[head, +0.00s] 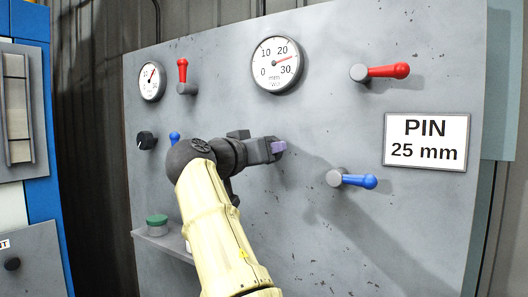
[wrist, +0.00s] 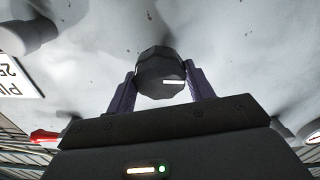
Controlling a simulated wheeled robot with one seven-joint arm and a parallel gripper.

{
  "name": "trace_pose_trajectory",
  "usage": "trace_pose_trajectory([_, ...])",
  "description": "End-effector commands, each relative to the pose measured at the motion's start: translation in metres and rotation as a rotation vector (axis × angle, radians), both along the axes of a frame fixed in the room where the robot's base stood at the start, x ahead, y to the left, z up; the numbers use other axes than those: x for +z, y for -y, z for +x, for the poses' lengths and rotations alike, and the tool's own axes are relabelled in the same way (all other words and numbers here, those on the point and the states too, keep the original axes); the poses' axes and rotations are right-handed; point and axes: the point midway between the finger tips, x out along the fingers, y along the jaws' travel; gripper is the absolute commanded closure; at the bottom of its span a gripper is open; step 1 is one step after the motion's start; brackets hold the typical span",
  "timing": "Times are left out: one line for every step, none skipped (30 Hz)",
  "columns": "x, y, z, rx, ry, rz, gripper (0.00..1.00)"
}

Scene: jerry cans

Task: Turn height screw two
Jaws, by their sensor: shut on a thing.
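My gripper (head: 279,148) is up against the grey panel (head: 330,110), below the larger gauge. In the wrist view my gripper (wrist: 160,92) has its purple fingers on both sides of a dark faceted knob (wrist: 160,68) with a white mark, and is shut on it. The head view hides this knob behind the gripper. The larger gauge (head: 277,65) has its red needle between 20 and 30. A second black knob (head: 146,140) sits at the panel's left, under a smaller gauge (head: 152,81). I cannot read a number on either knob.
Red levers (head: 386,71) (head: 182,72) stick out at the upper right and upper left. A blue lever (head: 358,181) is right of my gripper, below a "PIN 25 mm" sign (head: 426,141). A small shelf (head: 165,243) with a green-topped item (head: 157,223) is at lower left.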

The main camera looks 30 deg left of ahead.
Motion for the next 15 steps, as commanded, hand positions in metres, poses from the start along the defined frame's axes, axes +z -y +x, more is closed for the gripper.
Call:
trace_pose_trajectory([-0.0055,-0.0017,0.001,-0.001,-0.009,0.014,0.7])
trace_pose_trajectory([-0.0055,-0.0016,0.001,-0.002,-0.008,0.024,0.7])
trace_pose_trajectory([-0.0056,-0.0015,0.001,-0.002,-0.007,0.034,0.7])
trace_pose_trajectory([-0.0056,-0.0015,0.0011,-0.003,-0.007,0.04,0.7])
trace_pose_trajectory([-0.0057,-0.0015,0.0011,-0.003,-0.007,0.046,0.7])
trace_pose_trajectory([-0.0057,-0.0015,0.0011,-0.003,-0.006,0.052,0.7])
trace_pose_trajectory([-0.0057,-0.0015,0.0011,-0.002,-0.006,0.056,0.7])
trace_pose_trajectory([-0.0057,-0.0015,0.0011,-0.002,-0.006,0.058,0.7])
trace_pose_trajectory([-0.0058,-0.0015,0.0011,-0.003,-0.007,0.06,0.7])
trace_pose_trajectory([-0.0058,-0.0015,0.0011,-0.003,-0.007,0.061,0.7])
trace_pose_trajectory([-0.0059,-0.0015,0.0011,-0.003,-0.006,0.062,0.7])
trace_pose_trajectory([-0.006,-0.0016,0.0011,-0.003,-0.006,0.062,0.7])
trace_pose_trajectory([-0.006,-0.0015,0.0011,-0.003,-0.007,0.061,0.7])
trace_pose_trajectory([-0.006,-0.0015,0.0011,-0.003,-0.007,0.061,0.7])
trace_pose_trajectory([-0.0061,-0.0015,0.0011,-0.003,-0.008,0.061,0.7])
